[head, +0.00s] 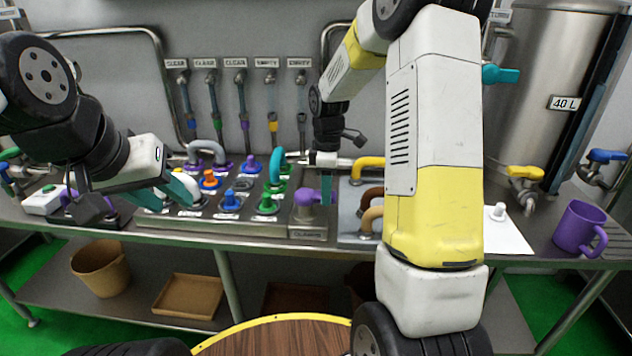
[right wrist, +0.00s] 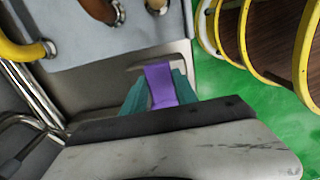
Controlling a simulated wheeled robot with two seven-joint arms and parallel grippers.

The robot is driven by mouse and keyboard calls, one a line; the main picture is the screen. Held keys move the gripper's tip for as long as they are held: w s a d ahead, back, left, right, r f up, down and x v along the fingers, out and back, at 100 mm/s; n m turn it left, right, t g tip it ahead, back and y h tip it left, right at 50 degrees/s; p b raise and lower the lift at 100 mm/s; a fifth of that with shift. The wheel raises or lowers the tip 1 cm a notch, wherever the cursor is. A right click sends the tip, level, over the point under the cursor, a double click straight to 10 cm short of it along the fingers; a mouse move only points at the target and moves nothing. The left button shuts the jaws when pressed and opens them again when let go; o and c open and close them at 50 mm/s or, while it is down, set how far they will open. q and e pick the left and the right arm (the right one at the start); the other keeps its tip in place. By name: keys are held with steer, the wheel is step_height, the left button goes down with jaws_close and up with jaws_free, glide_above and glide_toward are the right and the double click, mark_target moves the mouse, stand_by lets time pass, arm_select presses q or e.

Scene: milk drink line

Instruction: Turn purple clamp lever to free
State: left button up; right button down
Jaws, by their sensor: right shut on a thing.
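The purple clamp lever (head: 308,197) stands on the grey clamps block (head: 307,234) at the right end of the fittings panel. In the right wrist view the purple lever (right wrist: 160,82) lies between the two teal fingers of my right gripper (right wrist: 160,98). My right gripper (head: 326,188) comes down on it from above and is shut on it. The fingers cover part of the lever. My left gripper (head: 180,188) hangs over the left part of the panel, its teal fingers apart and holding nothing that I can see.
Several coloured fittings, including a blue one (head: 232,197) and a green one (head: 268,204), stand left of the clamps block. Yellow and brown hoses (head: 368,166) lie on its right. A purple mug (head: 580,228) stands at the table's right end. My right arm hides the middle right.

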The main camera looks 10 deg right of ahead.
steer(key=shift+w, duration=0.1)
steer(key=n, duration=0.1)
steer(key=w+n, duration=0.1)
steer(key=n, duration=0.1)
steer(key=w+n, duration=0.1)
steer(key=n, duration=0.1)
steer(key=shift+w+d, duration=0.1)
steer(key=shift+w, duration=0.15)
steer(key=w+n, duration=0.1)
steer(key=n, duration=0.1)
steer(key=w+n, duration=0.1)
steer(key=n, duration=0.1)
steer(key=shift+w+a+n, duration=0.1)
steer(key=shift+a+n, duration=0.2)
steer(key=shift+a, duration=0.1)
steer(key=n, duration=0.1)
steer(key=w+a+n, duration=0.1)
steer(key=n, duration=0.1)
steer(key=a+n, duration=0.1)
steer(key=n, duration=0.1)
steer(key=shift+w, duration=0.4)
steer(key=shift+w+a+n, duration=0.15)
steer(key=shift+a+n, duration=0.2)
steer(key=shift+n, duration=0.5)
steer(key=shift+w+a+n, duration=0.15)
steer(key=shift+a+n, duration=0.15)
steer(key=shift+n, duration=0.55)
steer(key=shift+a, duration=0.1)
steer(key=c, duration=1)
jaws_free()
